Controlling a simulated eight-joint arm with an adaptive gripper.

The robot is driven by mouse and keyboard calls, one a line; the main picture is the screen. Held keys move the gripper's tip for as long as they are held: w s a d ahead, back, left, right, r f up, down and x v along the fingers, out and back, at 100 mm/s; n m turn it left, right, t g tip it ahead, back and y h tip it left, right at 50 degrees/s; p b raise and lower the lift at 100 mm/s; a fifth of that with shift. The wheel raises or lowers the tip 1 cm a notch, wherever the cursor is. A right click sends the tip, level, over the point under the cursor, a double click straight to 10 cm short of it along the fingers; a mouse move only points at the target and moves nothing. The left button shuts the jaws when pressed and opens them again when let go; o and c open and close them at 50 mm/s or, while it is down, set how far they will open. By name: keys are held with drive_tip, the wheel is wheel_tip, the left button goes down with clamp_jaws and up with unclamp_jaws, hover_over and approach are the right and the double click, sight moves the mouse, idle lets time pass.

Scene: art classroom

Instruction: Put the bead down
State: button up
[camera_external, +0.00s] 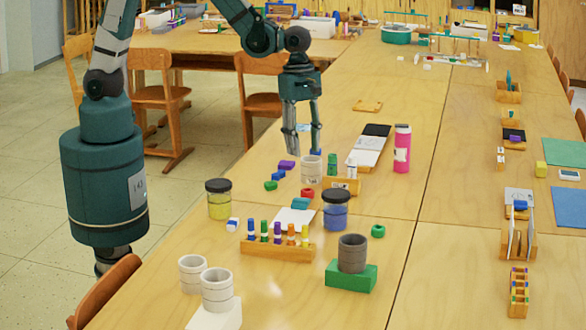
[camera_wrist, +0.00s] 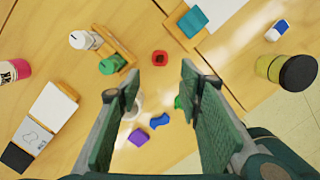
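A small red bead-like piece (camera_external: 307,193) with a dark hole lies on the table. It also shows in the wrist view (camera_wrist: 159,58), just beyond the fingertips and between their lines. A green holed piece (camera_external: 378,231) lies further right on the table. Which one the task means by the bead, I cannot tell. My gripper (camera_external: 303,152) points down above the table, near the grey ringed cup (camera_external: 311,169). In the wrist view my gripper's fingers (camera_wrist: 157,80) are spread wide, with nothing held between them.
Purple (camera_external: 287,165), blue (camera_external: 278,174) and green (camera_external: 271,185) blocks lie left of the cup. A wooden holder (camera_external: 345,186) with bottles stands right of it. A teal block (camera_external: 301,203), jars, a marker rack (camera_external: 278,250) and a pink bottle (camera_external: 402,149) stand around.

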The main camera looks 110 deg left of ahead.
drive_tip(key=s+d+r+m+t+y, duration=0.1)
drive_tip(key=s+r+m+t, duration=0.5)
drive_tip(key=s+r+m, duration=1.4)
drive_tip(key=shift+s+d+r+m, duration=0.25)
drive_tip(key=shift+s+d+m, duration=0.2)
drive_tip(key=shift+s+m, duration=2.3)
drive_tip(key=shift+w+m, duration=0.75)
